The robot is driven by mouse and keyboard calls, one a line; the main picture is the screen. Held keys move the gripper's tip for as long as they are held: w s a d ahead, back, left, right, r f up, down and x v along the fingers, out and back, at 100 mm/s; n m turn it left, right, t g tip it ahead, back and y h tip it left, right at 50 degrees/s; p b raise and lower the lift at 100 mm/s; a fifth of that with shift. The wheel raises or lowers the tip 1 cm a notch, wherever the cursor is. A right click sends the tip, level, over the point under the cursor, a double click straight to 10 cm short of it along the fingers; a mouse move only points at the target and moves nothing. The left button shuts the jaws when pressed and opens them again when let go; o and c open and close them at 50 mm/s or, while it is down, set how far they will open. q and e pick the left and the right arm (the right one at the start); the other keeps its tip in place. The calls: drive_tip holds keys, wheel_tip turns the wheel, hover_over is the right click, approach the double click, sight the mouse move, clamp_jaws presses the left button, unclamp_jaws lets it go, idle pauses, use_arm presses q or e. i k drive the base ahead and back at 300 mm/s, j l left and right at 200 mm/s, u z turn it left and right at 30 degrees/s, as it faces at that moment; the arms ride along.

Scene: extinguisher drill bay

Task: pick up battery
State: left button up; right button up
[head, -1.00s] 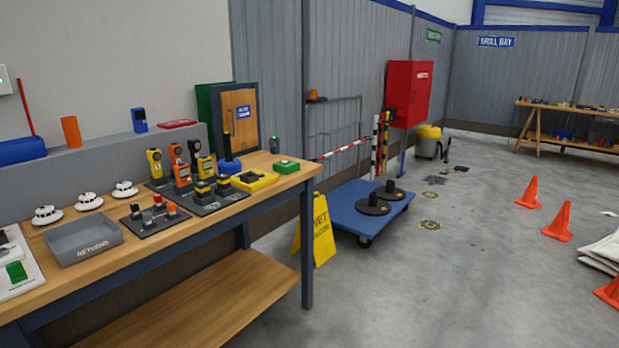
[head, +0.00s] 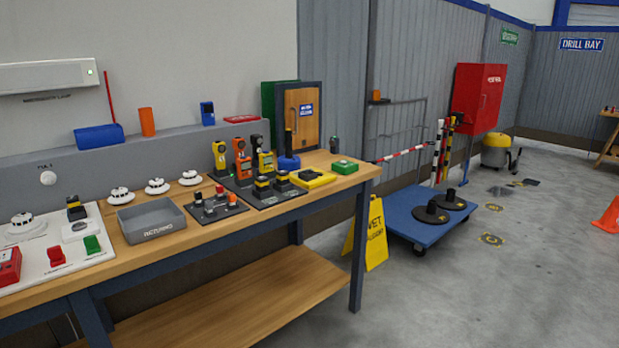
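No part is plainly marked as a battery. Small black blocks with yellow bands, which may be batteries, stand on a dark tray (head: 262,203) on the workbench (head: 270,217); one block (head: 262,188) is at the tray's left and another (head: 282,181) is beside it. A similar black-and-yellow block (head: 76,208) stands upright on the white panel (head: 103,246) at the bench's left. Yellow and orange handheld devices, such as this yellow one (head: 220,157), stand behind the tray. Neither of my grippers is in view.
A grey RETURNS bin (head: 152,233), a small dark tray (head: 217,209) and white domed detectors (head: 158,186) share the bench. A yellow wet-floor sign (head: 376,235) and a blue trolley (head: 420,231) stand right of it. Open floor lies at the right front.

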sight(262, 183)
drive_tip(key=i+l, duration=0.2)
drive_tip(key=i, duration=0.2)
drive_tip(key=i+l+u, duration=0.1)
drive_tip(key=i, duration=0.3)
drive_tip(key=i+l, duration=0.35)
drive_tip(key=i+u, duration=0.05)
